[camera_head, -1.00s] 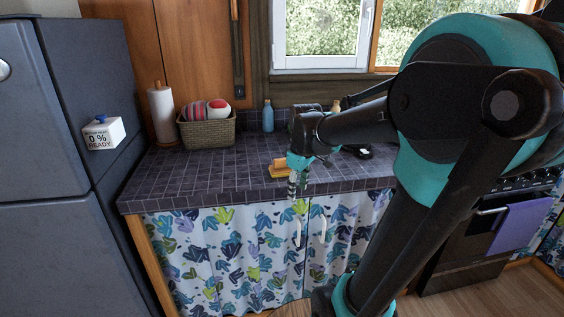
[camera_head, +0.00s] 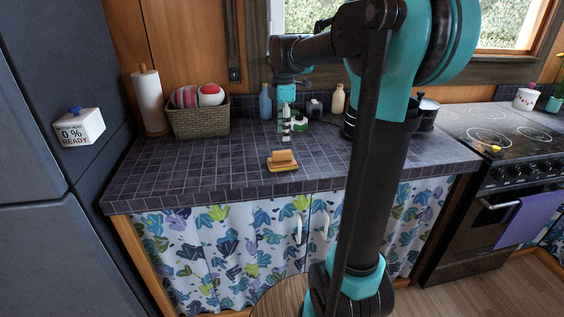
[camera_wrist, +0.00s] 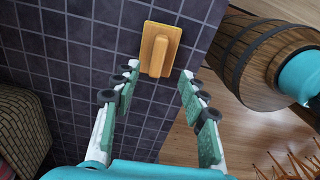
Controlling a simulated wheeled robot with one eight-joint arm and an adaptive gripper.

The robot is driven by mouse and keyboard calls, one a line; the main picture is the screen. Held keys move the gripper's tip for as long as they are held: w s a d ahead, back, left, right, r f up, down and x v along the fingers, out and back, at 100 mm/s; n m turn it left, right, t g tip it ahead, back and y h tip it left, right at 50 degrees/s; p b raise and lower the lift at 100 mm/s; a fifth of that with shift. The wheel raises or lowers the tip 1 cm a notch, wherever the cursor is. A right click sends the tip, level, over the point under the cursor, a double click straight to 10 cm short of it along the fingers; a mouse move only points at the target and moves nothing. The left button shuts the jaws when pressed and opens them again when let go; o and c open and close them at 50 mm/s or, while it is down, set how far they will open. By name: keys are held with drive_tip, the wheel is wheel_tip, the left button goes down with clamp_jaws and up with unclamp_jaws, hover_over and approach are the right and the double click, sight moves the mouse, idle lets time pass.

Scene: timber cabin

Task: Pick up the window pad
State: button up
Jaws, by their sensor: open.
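The window pad appears to be the orange block with a raised grip on a flat base (camera_head: 282,160), lying on the dark tiled counter near its front edge. In the wrist view the pad (camera_wrist: 160,48) lies just beyond my fingertips, roughly between their lines, with its raised grip facing me. My gripper (camera_head: 286,138) is open and empty, pointing down above the counter, behind the pad in the head view. Both fingers show in the wrist view (camera_wrist: 159,73), apart from each other and from the pad.
A wicker basket (camera_head: 200,122), a paper towel roll (camera_head: 149,102) and a blue bottle (camera_head: 265,102) stand at the back left. A yellowish bottle (camera_head: 338,99) and small items stand at the back. The counter (camera_head: 200,168) around the pad is clear. A stove (camera_head: 490,135) is right.

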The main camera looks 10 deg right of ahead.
sight(282, 151)
wheel_tip(282, 151, down, 4)
drive_tip(key=shift+f, duration=0.1)
drive_tip(key=shift+w+a+f, duration=0.1)
drive_tip(key=shift+a+f, duration=0.05)
drive_tip(key=shift+f, duration=1.15)
drive_tip(key=shift+a+f, duration=0.1)
drive_tip(key=shift+f, duration=1.2)
drive_tip(key=shift+c, duration=0.2)
clamp_jaws()
